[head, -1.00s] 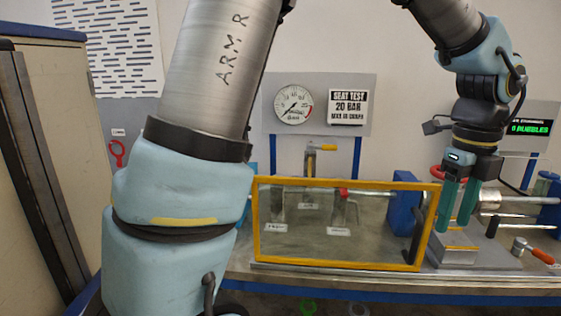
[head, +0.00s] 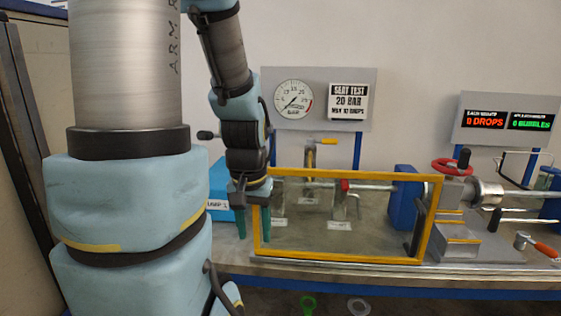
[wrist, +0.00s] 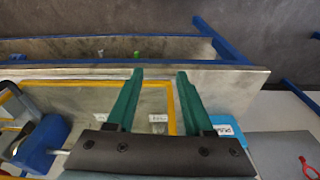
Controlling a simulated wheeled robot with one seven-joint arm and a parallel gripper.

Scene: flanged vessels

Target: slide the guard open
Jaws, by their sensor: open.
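The guard (head: 340,261) is a clear panel in a yellow frame, upright along the bench front. It stands in front of a blue block and several small labelled fittings. A dark handle (head: 418,234) is at its right end. My gripper (head: 253,237) is at the guard's left end, open and empty, its green fingers pointing down. In the wrist view my gripper (wrist: 160,73) has its fingers apart, and an upright of the yellow guard frame (wrist: 171,110) appears between them in the picture. I cannot tell whether they touch it. The handle is far from my gripper.
A valve with a red handwheel (head: 453,167) stands uncovered right of the guard, on a grey block. A red-handled tool (head: 540,247) lies at the bench's right. A blue bin (head: 219,190) is behind my gripper. A gauge panel (head: 318,98) stands at the back.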

